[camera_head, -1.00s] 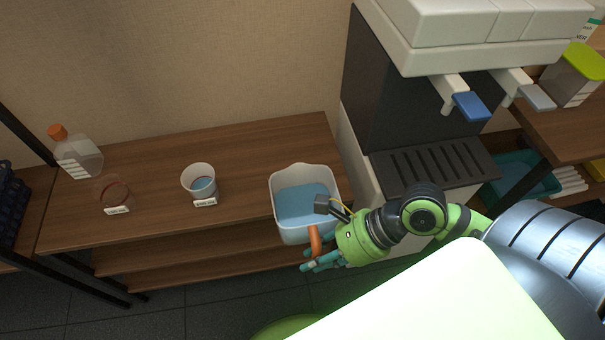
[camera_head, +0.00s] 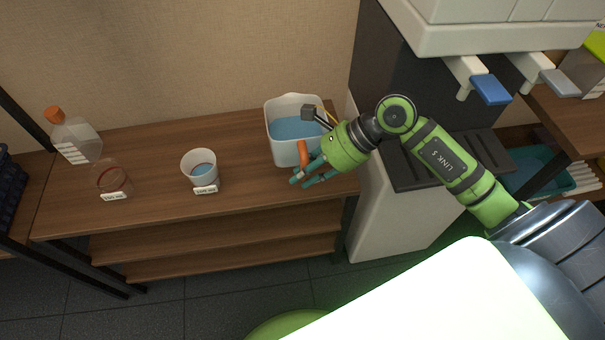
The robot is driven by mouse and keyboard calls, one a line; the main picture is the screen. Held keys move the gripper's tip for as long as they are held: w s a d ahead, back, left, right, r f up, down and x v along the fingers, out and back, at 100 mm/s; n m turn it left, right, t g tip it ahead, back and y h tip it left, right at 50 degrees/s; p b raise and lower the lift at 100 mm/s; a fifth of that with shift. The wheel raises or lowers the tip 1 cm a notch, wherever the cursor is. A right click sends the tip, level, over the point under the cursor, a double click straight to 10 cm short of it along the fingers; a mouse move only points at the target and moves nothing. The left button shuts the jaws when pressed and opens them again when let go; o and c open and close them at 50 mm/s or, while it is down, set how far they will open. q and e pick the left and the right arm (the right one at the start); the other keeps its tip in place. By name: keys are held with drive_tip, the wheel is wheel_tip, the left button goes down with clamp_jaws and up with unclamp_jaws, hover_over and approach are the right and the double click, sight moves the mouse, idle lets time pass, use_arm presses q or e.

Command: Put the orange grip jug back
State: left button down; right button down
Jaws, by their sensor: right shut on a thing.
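The orange grip jug (camera_head: 293,112) is a white, squarish jug holding blue liquid. It is upright at the right end of the wooden shelf top, with its orange handle facing the front right. My right gripper (camera_head: 306,180) is shut on the orange handle (camera_head: 304,151), its teal fingers showing below and in front of it. Whether the jug's base touches the shelf cannot be told. My left gripper is not in view.
A white cup (camera_head: 199,165) with blue liquid, a clear beaker (camera_head: 111,178) and an orange-capped bottle (camera_head: 76,139) stand to the left on the wooden shelf (camera_head: 155,191). A dispenser with a dark drip tray (camera_head: 415,178) stands close on the right.

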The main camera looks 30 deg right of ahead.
drive_tip(key=shift+w+d+f, duration=0.25)
drive_tip(key=shift+w+f, duration=0.5)
drive_tip(key=shift+w, duration=0.1)
drive_tip(key=shift+w+d+f, duration=0.2)
drive_tip(key=shift+w+f, duration=0.55)
drive_tip(key=shift+w, duration=0.1)
wheel_tip(320, 180, down, 3)
drive_tip(key=shift+f, duration=0.15)
drive_tip(key=shift+w+f, duration=0.2)
drive_tip(key=shift+f, duration=0.1)
drive_tip(key=shift+f, duration=0.15)
drive_tip(key=c, duration=1.1)
unclamp_jaws()
drive_tip(key=shift+o, duration=0.2)
drive_tip(key=shift+s, duration=0.1)
